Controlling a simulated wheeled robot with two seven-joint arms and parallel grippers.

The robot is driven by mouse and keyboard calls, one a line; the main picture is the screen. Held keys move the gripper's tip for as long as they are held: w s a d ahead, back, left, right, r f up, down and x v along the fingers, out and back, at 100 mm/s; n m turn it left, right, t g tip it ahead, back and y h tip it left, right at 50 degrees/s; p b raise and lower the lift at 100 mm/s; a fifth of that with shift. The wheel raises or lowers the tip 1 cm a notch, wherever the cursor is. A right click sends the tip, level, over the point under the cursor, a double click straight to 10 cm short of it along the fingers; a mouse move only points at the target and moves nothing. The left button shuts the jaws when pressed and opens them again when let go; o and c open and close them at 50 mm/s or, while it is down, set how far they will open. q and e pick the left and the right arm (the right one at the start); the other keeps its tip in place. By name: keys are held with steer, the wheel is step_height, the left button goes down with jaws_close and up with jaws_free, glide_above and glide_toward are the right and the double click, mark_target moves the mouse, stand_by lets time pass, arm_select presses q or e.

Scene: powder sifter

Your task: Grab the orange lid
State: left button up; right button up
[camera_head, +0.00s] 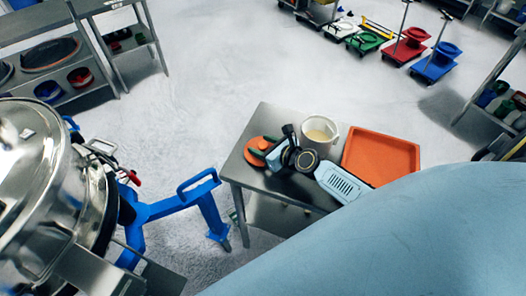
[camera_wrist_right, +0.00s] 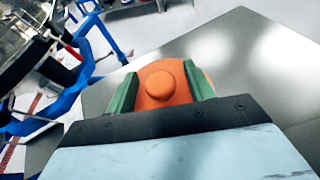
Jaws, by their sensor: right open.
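The orange lid (camera_head: 256,143) lies at the left side of the metal table in the head view, partly covered by my right gripper (camera_head: 265,153). The right wrist view shows the lid with its round knob (camera_wrist_right: 165,84) facing me. The green fingers of my right gripper (camera_wrist_right: 162,82) are apart, one on each side of the lid's knob. They hide parts of the lid's rim. I cannot tell whether they touch it. My left gripper is not in view.
The metal table (camera_head: 285,185) also holds a white bucket of pale powder (camera_head: 320,131) and an orange tray (camera_head: 381,155), both right of the lid. A shiny metal sifter (camera_head: 35,180) with a blue frame (camera_head: 165,207) stands left of the table.

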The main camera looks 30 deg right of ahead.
steer(key=c, duration=1)
steer(key=shift+r, duration=0.1)
